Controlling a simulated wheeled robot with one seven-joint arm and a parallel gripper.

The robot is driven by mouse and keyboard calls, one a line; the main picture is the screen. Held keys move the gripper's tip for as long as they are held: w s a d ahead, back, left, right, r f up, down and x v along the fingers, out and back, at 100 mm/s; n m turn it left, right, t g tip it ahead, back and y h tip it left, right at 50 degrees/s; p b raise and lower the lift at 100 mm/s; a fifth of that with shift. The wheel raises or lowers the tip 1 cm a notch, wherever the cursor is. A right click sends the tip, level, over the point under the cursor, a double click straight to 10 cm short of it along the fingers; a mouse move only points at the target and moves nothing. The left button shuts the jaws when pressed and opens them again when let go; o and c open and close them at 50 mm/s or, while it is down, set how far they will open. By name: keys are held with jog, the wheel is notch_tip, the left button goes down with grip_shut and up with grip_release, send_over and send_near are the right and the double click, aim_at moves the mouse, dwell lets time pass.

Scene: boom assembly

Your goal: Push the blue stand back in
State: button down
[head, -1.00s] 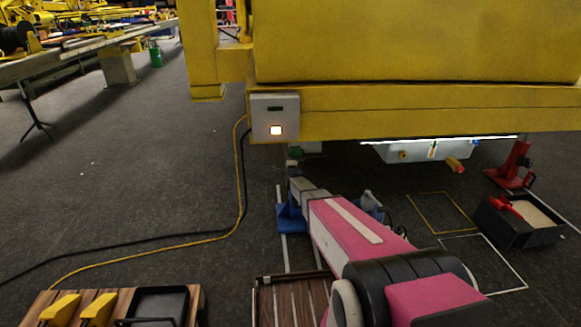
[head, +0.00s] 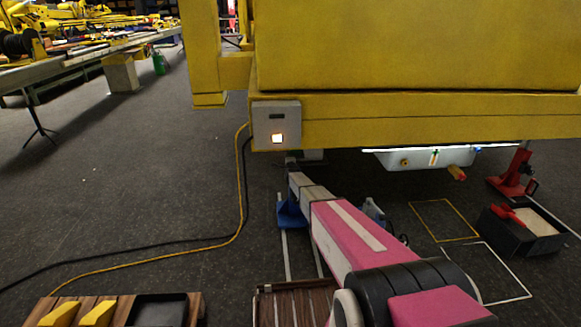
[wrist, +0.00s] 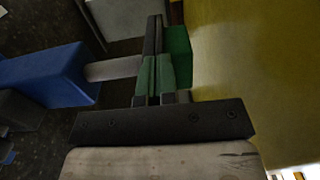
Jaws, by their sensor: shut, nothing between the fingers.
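The blue stand (head: 290,214) is on the floor under the yellow machine's front edge, partly hidden behind my pink arm in the head view. In the wrist view its blue body (wrist: 52,74) lies at the left, with a pale grey round bar reaching from it towards my fingers. My gripper (wrist: 154,55) is shut and empty, its dark fingers together beside the bar's end. A green block (wrist: 180,56) sits just right of the fingers. Whether the fingers touch the bar or the block I cannot tell.
The yellow machine (head: 420,60) hangs low over my arm, with a grey switch box (head: 276,125) at its corner. Cables cross the floor at left. A red jack (head: 514,176) and a black bin (head: 522,232) stand at right. The floor at left is mostly clear.

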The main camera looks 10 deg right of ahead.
jog(key=w, duration=1)
jog(key=shift+w+f, duration=0.1)
jog(key=shift+w, duration=1.1)
jog(key=shift+w+r, duration=0.2)
jog(key=shift+s, duration=0.1)
jog(key=s+d+r+n+g, duration=0.2)
jog(key=s+n+g, duration=0.4)
jog(key=s, duration=1.8)
jog(key=s+d+r+n+g, duration=0.2)
jog(key=s+n+g, duration=0.4)
jog(key=s, duration=1.9)
jog(key=s+d+r+n+g, duration=0.2)
jog(key=s+n+g, duration=0.4)
jog(key=s, duration=1.9)
jog(key=shift+s+r, duration=0.15)
jog(key=shift+s, duration=0.05)
